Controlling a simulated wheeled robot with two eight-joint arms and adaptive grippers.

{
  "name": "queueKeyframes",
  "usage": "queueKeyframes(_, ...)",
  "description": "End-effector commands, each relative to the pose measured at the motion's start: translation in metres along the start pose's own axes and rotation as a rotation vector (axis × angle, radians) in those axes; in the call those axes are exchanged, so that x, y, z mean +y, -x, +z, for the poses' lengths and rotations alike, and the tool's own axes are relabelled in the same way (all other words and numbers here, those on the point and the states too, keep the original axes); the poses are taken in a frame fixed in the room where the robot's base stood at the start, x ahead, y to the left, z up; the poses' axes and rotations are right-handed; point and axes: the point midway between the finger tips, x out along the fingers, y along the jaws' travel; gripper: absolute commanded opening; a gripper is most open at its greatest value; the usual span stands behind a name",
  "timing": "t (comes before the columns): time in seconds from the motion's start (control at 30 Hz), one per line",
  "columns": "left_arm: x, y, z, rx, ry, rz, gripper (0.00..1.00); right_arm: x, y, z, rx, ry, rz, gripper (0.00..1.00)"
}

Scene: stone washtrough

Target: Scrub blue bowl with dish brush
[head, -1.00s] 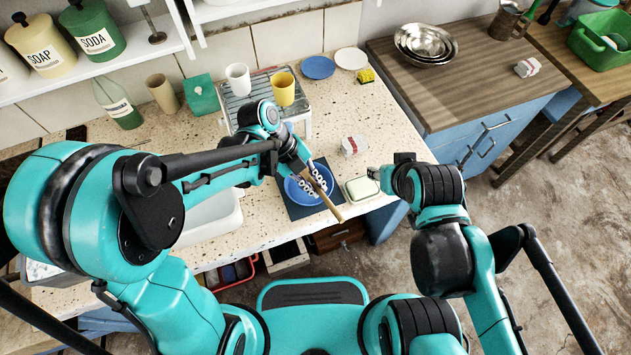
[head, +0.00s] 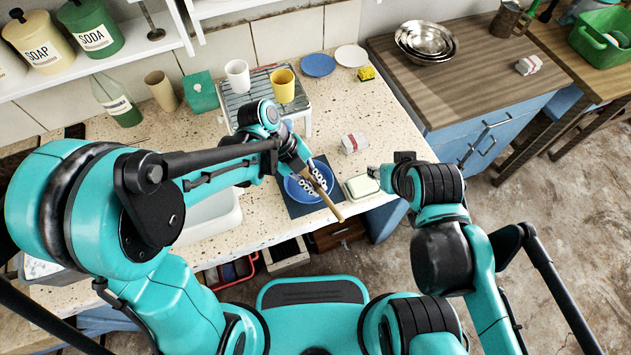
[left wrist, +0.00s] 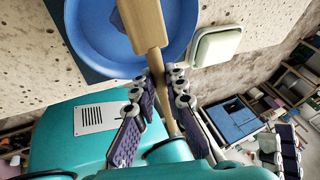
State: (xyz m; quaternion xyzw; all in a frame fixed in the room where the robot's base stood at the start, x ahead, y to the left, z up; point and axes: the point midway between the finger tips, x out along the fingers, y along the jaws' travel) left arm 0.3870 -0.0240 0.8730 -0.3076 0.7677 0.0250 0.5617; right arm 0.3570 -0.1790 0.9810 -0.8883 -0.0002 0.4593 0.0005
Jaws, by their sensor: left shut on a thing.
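The blue bowl (head: 294,189) stands on a dark mat (head: 297,209) near the counter's front edge. My left gripper (head: 308,183) is over the bowl, shut on the wooden handle of the dish brush (head: 328,203). The handle slants across the bowl and sticks out past its front rim. In the left wrist view the brush (left wrist: 140,20) lies between the fingers, its wide wooden end over the bowl (left wrist: 90,25). Its bristles are hidden, so I cannot tell whether they touch the bowl. My right gripper (head: 374,172) is beside the soap dish; its fingers are too small to read.
A pale green soap dish (head: 361,187) sits right of the bowl, with a red-and-white packet (head: 353,143) behind it. A white basin (head: 212,218) is to the left. A rack (head: 258,97) holds a white cup (head: 238,74) and a yellow cup (head: 283,86).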

Motion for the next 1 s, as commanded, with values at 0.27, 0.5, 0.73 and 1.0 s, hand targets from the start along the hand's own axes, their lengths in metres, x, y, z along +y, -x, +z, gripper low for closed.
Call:
queueKeyframes(0.27, 0.002, -0.006, 0.002, 0.0, 0.0, 0.0, 0.0, 0.0, -0.005, 0.003, 0.0, 0.0, 0.0, 0.4)
queueKeyframes(0.5, 0.002, -0.006, -0.002, 0.0, -0.001, 0.0, 0.0, 0.0, -0.004, 0.003, 0.0, 0.0, 0.0, 0.4)
queueKeyframes(0.73, 0.002, -0.01, -0.016, 0.0, -0.001, 0.0, 0.0, 0.0, -0.003, 0.002, 0.0, 0.0, 0.0, 0.4)
queueKeyframes(1.0, 0.003, -0.014, -0.024, 0.0, -0.001, 0.0, 0.0, 0.0, -0.003, 0.002, 0.0, 0.0, 0.0, 0.4)
